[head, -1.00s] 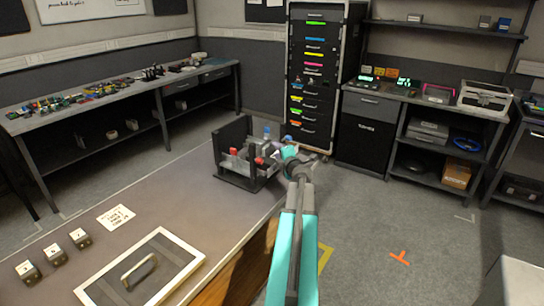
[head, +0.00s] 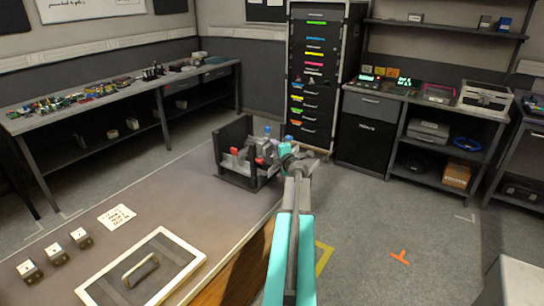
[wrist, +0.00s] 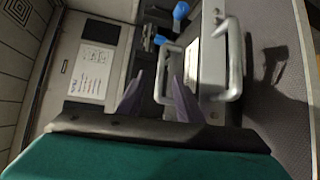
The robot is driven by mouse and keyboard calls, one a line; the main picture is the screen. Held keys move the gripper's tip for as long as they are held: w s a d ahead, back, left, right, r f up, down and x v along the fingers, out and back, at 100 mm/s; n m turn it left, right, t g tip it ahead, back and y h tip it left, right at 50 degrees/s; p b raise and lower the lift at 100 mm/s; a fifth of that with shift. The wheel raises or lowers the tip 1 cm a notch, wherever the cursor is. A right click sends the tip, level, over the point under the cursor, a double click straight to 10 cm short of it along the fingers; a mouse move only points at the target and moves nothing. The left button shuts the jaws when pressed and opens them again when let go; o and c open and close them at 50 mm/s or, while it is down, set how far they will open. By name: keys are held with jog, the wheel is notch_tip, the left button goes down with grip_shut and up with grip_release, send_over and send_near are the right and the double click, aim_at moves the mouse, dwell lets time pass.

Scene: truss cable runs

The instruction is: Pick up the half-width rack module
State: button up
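A black open rack frame (head: 233,135) stands on the near table and holds grey modules with red and blue knobs. Which of them is the half-width module I cannot tell for sure. My gripper (head: 278,152) is at the right side of this rack, partly hiding its contents. In the wrist view, my gripper (wrist: 157,84) has two purple fingers spread apart with nothing clearly held. A grey module with a silver handle (wrist: 237,60) and blue knobs lies just beyond the fingertips. A thin grey bar shows between the fingers; whether they touch it I cannot tell.
On the table lie a framed panel with a handle (head: 141,270), a paper card (head: 117,217) and small numbered blocks (head: 55,254). A tall rack cabinet (head: 313,80) stands behind. Side benches hold small parts and equipment. The floor right of my arm is mostly clear.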

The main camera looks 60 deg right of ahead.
jog(key=shift+x, duration=2.15)
grip_shut()
